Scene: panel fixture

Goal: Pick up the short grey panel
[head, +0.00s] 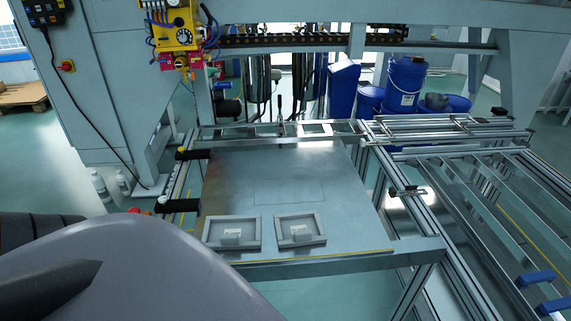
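Two small grey rectangular panels lie side by side near the front edge of a metal-topped fixture table, a left panel (215,233) and a right panel (315,227). Each has a raised rim and a small pale block in its middle. The right one looks slightly narrower, but I cannot tell for sure which is the short grey panel. A gap separates them. Neither of my grippers shows in the head view, and nothing visible is touching the panels. A large rounded grey part of my own body fills the lower left, beside the table's front left corner.
The metal tabletop (290,172) is bare behind the panels. Two black cylindrical parts (180,205) stick out at its left edge. A clamp (281,122) stands at the back. A rail frame (480,200) adjoins on the right. Blue drums (405,85) stand behind.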

